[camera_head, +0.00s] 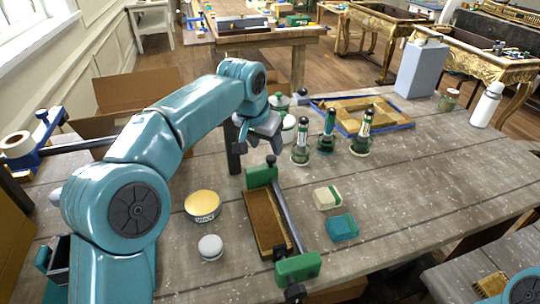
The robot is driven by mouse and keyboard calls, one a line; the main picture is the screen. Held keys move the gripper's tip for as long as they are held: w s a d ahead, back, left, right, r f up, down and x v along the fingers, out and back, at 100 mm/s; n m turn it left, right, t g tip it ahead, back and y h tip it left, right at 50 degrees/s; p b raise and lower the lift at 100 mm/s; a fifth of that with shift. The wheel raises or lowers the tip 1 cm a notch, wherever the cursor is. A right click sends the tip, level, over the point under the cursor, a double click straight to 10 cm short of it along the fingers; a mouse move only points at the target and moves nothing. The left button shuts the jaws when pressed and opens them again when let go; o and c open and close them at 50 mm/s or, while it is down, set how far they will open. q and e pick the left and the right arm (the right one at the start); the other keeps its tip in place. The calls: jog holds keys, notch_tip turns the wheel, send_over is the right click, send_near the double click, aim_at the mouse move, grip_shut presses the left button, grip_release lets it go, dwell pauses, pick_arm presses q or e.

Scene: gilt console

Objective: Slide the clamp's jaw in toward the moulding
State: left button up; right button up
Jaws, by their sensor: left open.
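A bar clamp with a far green jaw (261,177) and a near green jaw (298,268) lies on the wooden bench. Its dark bar (287,212) runs along the right side. A brown moulding (263,222) lies lengthwise between the two jaws. The far jaw is close to the moulding's far end and the near jaw is by its near end; whether either touches is too small to tell. My left gripper (260,140) is open and empty, fingers pointing down, above and just beyond the far jaw. My right gripper is out of view.

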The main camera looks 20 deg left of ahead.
aim_at(270, 158)
pick_arm(q)
jog(key=x, duration=0.6)
jog(key=shift+s, duration=0.1)
